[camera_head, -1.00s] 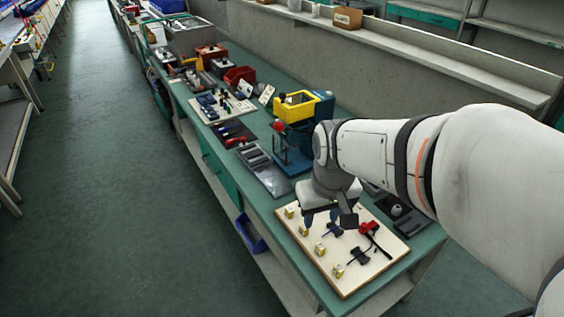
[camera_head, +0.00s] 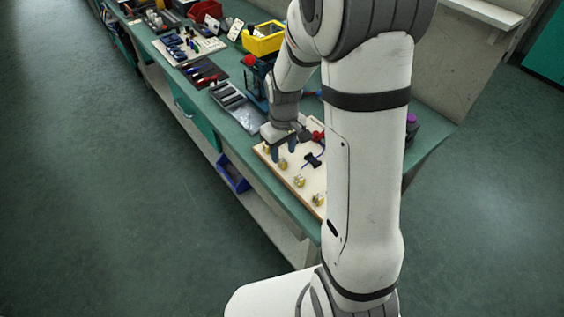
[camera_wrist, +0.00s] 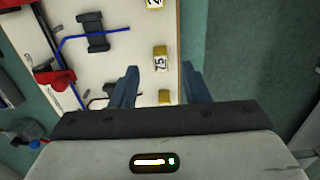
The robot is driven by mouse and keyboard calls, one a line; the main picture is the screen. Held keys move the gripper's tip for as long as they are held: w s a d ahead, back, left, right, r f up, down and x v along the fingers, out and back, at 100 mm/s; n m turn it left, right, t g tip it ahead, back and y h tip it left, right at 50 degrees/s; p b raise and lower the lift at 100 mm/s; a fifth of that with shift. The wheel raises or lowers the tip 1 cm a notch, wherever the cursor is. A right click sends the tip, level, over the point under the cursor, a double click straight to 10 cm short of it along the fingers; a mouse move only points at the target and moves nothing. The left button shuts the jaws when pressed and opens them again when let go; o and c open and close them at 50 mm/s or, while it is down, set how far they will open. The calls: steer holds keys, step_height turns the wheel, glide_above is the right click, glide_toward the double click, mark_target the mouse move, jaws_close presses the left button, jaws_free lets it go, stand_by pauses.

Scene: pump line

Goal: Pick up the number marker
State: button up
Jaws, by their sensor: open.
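Several yellow number markers stand in a row along one edge of a pale board. In the wrist view, one reading like 25 (camera_wrist: 160,57) lies just beyond and between my fingertips. Another marker (camera_wrist: 164,97) shows between the fingers, partly hidden by my gripper, and a third (camera_wrist: 155,4) is cut by the top edge. My gripper (camera_wrist: 158,74) is open, with nothing held between its fingers. In the head view, my gripper (camera_head: 284,156) is over the board's far-left part, close to a marker (camera_head: 282,163). Two more markers (camera_head: 299,180) (camera_head: 317,199) stand nearer.
The board (camera_wrist: 120,60) also holds black clips (camera_wrist: 91,31) with blue and dark rods, and red parts. A dark tray (camera_head: 238,108), a yellow bin (camera_head: 263,39) and a blue stand are close behind on the bench. Bare green bench surface borders the board.

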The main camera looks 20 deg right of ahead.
mark_target(282, 160)
step_height(282, 160, down, 4)
steer(key=shift+w+a, duration=0.1)
steer(key=shift+c, duration=0.3)
jaws_close()
